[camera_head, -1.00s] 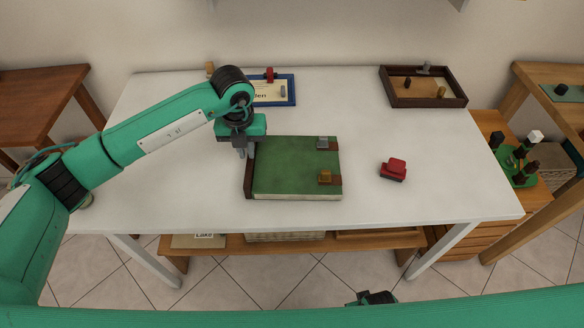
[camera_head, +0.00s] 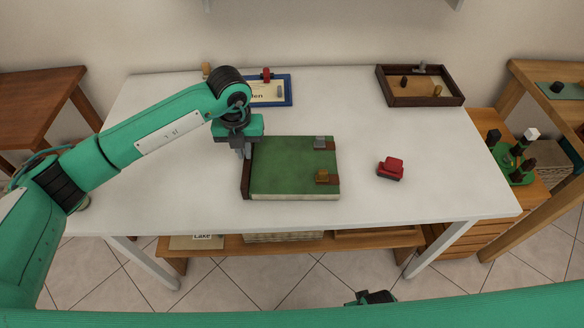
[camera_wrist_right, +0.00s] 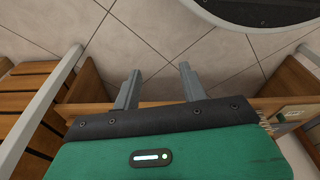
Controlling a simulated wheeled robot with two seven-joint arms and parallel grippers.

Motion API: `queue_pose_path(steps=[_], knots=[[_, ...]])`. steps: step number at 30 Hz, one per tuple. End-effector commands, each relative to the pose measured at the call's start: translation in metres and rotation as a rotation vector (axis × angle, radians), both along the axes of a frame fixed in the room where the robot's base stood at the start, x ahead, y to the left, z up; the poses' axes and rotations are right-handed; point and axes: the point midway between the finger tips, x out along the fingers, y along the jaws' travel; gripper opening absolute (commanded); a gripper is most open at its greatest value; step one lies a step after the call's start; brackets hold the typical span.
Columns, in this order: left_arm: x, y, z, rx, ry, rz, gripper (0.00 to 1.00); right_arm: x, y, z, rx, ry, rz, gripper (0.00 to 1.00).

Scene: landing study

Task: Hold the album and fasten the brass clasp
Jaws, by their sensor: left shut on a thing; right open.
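The green album (camera_head: 288,165) lies flat and closed on the white table, its dark brown spine to the left. Two clasps sit at its right edge: a grey one (camera_head: 320,143) toward the back and a brass one (camera_head: 322,177) toward the front. I cannot tell whether the brass clasp is fastened. My left gripper (camera_head: 243,152) is shut on the album at the back end of its spine; its fingertips are partly hidden. My right gripper (camera_wrist_right: 158,88) is open and empty, over the floor by the table's front; in the head view only a dark part of it shows at the bottom.
A red object (camera_head: 391,169) lies right of the album on the white table (camera_head: 440,190). A blue-framed card (camera_head: 270,91) and a dark wooden tray (camera_head: 421,86) with small pieces stand at the back. The front right of the table is clear.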

Motion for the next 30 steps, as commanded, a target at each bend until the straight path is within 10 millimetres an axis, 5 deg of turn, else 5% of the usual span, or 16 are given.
queue_pose_path(steps=[1, 3, 8, 15, 18, 23, 30], knots=[[-0.007, 0.006, -0.024, 0.025, 0.031, 0.004, 0.0, 0.0, 0.0, -0.004, 0.0, 0.001, 0.0, 0.41], [-0.007, 0.006, -0.024, 0.025, 0.031, 0.004, 0.0, -0.001, 0.002, -0.005, 0.003, 0.005, 0.003, 0.28], [-0.007, 0.006, -0.024, 0.025, 0.031, 0.004, 0.0, 0.019, 0.013, 0.008, 0.039, -0.023, 0.052, 0.28], [-0.007, 0.007, -0.024, 0.026, 0.031, 0.005, 0.0, 0.079, 0.071, 0.07, 0.213, -0.102, 0.318, 0.28], [-0.007, 0.007, -0.024, 0.026, 0.031, 0.005, 0.0, 0.088, 0.097, 0.1, 0.293, -0.115, 0.465, 0.28], [-0.007, 0.007, -0.024, 0.026, 0.031, 0.005, 0.0, 0.082, 0.127, 0.145, 0.411, -0.1, 0.704, 0.28], [-0.007, 0.007, -0.024, 0.026, 0.031, 0.005, 0.0, 0.037, 0.141, 0.201, 0.57, 0.003, 1.041, 0.28]])
